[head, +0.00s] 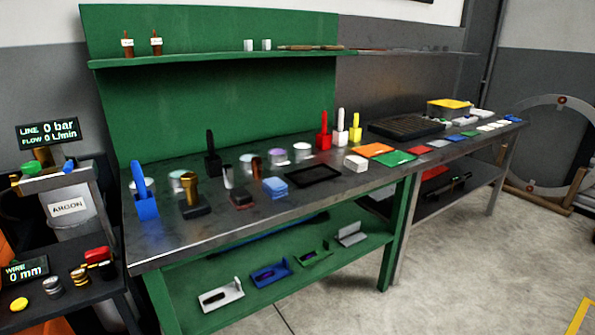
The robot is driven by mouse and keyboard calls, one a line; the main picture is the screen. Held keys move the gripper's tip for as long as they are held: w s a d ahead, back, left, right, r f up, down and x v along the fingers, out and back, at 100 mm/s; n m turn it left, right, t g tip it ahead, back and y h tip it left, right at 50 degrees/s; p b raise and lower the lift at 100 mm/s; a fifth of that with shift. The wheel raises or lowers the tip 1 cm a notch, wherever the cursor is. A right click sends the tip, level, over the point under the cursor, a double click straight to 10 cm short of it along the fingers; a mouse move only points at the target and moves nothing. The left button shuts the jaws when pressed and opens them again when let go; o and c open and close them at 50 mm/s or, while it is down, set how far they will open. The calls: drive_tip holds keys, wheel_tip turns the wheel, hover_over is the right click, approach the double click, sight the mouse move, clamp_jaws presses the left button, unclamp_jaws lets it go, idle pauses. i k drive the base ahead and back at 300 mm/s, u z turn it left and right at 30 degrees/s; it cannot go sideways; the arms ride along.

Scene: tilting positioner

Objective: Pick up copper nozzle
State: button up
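I cannot tell for certain which part is the copper nozzle. A brown, copper-toned upright cylinder (256,168) stands on the dark bench top, just right of a silver cylinder (228,175). A brass-gold upright piece (190,187) stands on a black block nearer the bench's left end. Two small copper-brown pieces with white labels, a left one (128,46) and a right one (156,43), stand on the green upper shelf. My gripper is not in view.
The bench top (205,231) is bare along its front left edge. Blue (145,195), black, red and yellow upright-handled items stand around the parts. A black tray (313,175) lies mid-bench. A side table (85,297) stands at left. Concrete floor (450,260) is clear at right.

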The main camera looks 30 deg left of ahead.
sight(258, 166)
drive_tip(key=z, duration=0.1)
drive_tip(key=i, duration=1.8)
drive_tip(key=u, duration=1.3)
drive_tip(key=i, duration=0.75)
drive_tip(key=u, duration=0.9)
drive_tip(key=i, duration=0.55)
drive_tip(key=z, duration=0.05)
